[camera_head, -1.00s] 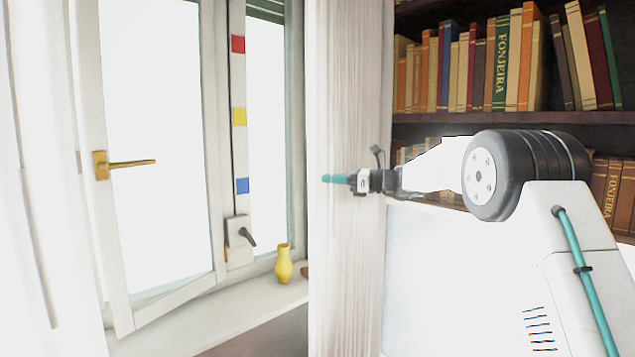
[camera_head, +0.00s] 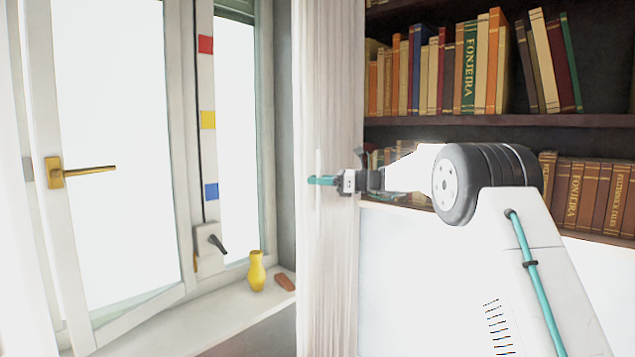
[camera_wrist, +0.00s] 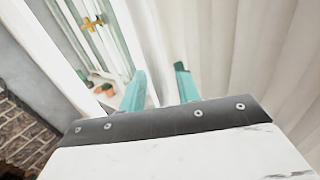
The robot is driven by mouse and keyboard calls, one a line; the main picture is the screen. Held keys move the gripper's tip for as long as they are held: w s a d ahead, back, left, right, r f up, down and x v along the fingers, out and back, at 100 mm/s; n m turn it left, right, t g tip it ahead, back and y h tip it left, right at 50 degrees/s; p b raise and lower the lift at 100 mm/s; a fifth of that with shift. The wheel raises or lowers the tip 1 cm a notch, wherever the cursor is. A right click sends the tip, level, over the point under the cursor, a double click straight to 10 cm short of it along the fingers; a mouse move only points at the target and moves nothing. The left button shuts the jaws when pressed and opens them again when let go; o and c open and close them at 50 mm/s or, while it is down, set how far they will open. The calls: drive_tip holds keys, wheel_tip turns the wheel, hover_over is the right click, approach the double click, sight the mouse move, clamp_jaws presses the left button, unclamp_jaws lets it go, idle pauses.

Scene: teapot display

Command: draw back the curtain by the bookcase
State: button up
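The pale, pleated curtain (camera_head: 330,250) hangs gathered between the window and the bookcase (camera_head: 500,121). My gripper (camera_head: 322,181) reaches across it from the right, with its teal fingers near the curtain's left, window-side edge. In the wrist view, the two fingers (camera_wrist: 161,85) stand a little apart with the white curtain edge between them. The curtain folds (camera_wrist: 235,50) fill the right of the wrist view.
The open window sash (camera_head: 110,180) with a brass handle stands at the left. A yellow vase (camera_head: 257,272) and a reddish-brown object (camera_head: 285,282) are on the sill (camera_head: 190,320). Books (camera_head: 470,65) fill the bookcase. A brick wall (camera_wrist: 25,125) shows in the wrist view.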

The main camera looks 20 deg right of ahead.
drive_tip(key=shift+d, duration=0.1)
drive_tip(key=v, duration=0.7)
drive_tip(key=shift+s+d, duration=0.15)
drive_tip(key=shift+d, duration=0.2)
drive_tip(key=s+a+f+n+g+h, duration=0.4)
drive_tip(key=s+f+n, duration=0.3)
drive_tip(key=s+f, duration=0.45)
drive_tip(key=s+f+n+h, duration=0.2)
drive_tip(key=s+n+h, duration=0.2)
drive_tip(key=s, duration=1.1)
drive_tip(key=s+a+f+n+g+h, duration=0.1)
drive_tip(key=s+n+h, duration=0.3)
drive_tip(key=s, duration=1)
drive_tip(key=s+a+f+n+g+h, duration=0.1)
drive_tip(key=s+n+h, duration=0.3)
drive_tip(key=s, duration=1.1)
drive_tip(key=f+n, duration=0.1)
drive_tip(key=n, duration=0.2)
drive_tip(key=shift+s+f+n, duration=0.3)
drive_tip(key=shift+f+n, duration=0.1)
